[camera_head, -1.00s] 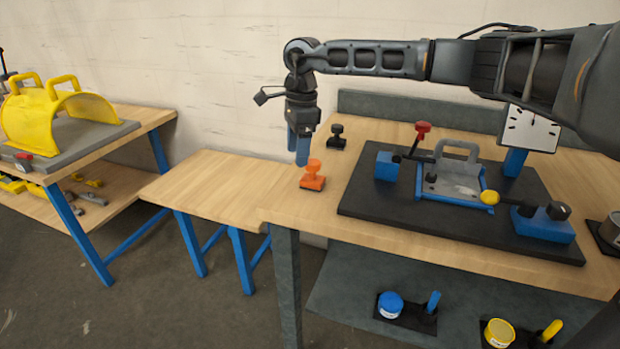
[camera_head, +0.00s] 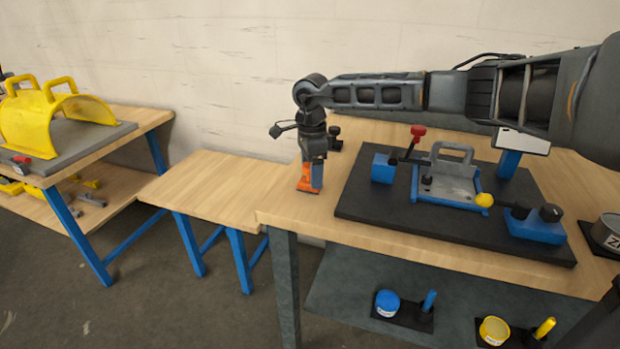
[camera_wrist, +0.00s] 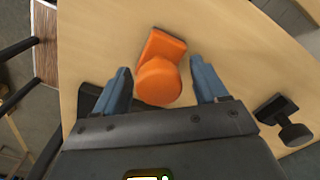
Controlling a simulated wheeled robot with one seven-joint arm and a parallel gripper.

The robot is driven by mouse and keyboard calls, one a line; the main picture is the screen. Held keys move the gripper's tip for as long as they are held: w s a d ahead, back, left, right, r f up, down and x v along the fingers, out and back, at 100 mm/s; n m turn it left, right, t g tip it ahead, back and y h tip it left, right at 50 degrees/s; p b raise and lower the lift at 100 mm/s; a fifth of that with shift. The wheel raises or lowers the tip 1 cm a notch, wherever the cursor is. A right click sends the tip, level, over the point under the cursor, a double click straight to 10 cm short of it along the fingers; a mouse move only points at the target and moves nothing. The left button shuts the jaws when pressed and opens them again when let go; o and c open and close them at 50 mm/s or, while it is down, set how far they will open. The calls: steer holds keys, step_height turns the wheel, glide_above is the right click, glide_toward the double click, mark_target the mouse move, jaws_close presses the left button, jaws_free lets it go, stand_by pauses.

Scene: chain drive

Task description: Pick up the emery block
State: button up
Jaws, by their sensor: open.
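The emery block appears to be the orange block with a round knob (camera_wrist: 159,82), standing on the wooden table near its left end. In the wrist view it lies between my two blue fingers, with gaps on both sides. In the head view the orange block (camera_head: 305,182) is partly hidden by my gripper (camera_head: 316,180). My gripper points down at it, open, with nothing held. In the wrist view the fingertips of my gripper (camera_wrist: 162,75) sit on either side of the knob.
A black knobbed block (camera_wrist: 285,118) stands to the right in the wrist view. A black mat (camera_head: 370,205) with a blue and grey fixture (camera_head: 450,180) lies right of my gripper. A lower wooden table (camera_head: 215,185) is bare at left. Tins and handles sit on the shelf below.

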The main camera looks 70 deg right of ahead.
steer(key=c, duration=1.2)
steer(key=shift+r, duration=0.2)
step_height(320, 180, up, 4)
steer(key=shift+s+b, duration=0.1)
steer(key=shift+b, duration=0.6)
steer(key=s+d+r+b, duration=0.2)
steer(key=s+r, duration=0.4)
steer(key=s, duration=0.5)
steer(key=shift+d+r, duration=0.15)
steer(key=shift+r, duration=0.25)
steer(key=shift+s, duration=0.1)
